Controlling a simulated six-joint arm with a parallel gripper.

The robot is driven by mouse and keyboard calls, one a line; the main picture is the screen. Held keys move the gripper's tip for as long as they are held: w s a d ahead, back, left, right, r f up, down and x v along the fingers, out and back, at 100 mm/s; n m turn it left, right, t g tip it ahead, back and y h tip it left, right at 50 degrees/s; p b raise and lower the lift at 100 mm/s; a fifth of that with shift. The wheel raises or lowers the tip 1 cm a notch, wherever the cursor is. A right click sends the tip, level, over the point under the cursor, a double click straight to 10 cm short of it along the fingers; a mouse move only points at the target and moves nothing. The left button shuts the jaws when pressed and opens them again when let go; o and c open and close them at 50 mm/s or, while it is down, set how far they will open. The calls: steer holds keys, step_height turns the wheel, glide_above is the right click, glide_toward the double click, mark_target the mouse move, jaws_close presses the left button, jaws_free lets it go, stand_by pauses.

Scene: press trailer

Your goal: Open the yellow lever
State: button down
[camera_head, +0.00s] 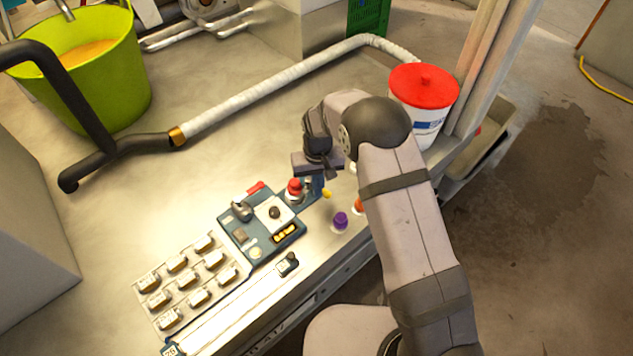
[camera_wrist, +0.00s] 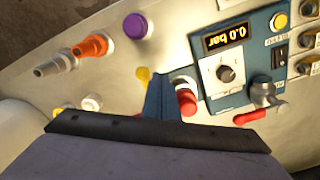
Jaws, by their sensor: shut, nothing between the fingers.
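The small yellow lever (camera_head: 327,193) shows just right of the blue panel's upper corner in the head view. In the wrist view the yellow lever (camera_wrist: 143,74) is close beside the tip of my gripper (camera_wrist: 160,95). My gripper (camera_head: 317,182) is shut and empty, pointing down at the panel's upper end. I cannot tell whether it touches the lever. The gripper body hides the lower part of the wrist view.
A red button (camera_head: 294,187) stands close left of my gripper. A purple knob (camera_head: 340,220) and an orange fitting (camera_head: 358,205) are nearby. The blue control panel (camera_head: 238,226) has a display, knob and red lever (camera_head: 255,187). A red-lidded bucket (camera_head: 424,85) stands behind my arm.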

mark_target(326, 191)
steer(key=shift+f, duration=0.15)
steer(key=shift+f+b, duration=0.45)
steer(key=shift+f, duration=0.05)
steer(key=shift+w+d, duration=0.85)
steer(key=shift+d, duration=0.3)
steer(key=shift+w+d+b, duration=0.25)
steer(key=shift+w+d, duration=0.15)
steer(key=shift+w, duration=0.2)
steer(key=shift+w+d+b, duration=0.2)
steer(key=shift+w+d, duration=0.15)
steer(key=shift+w, duration=0.25)
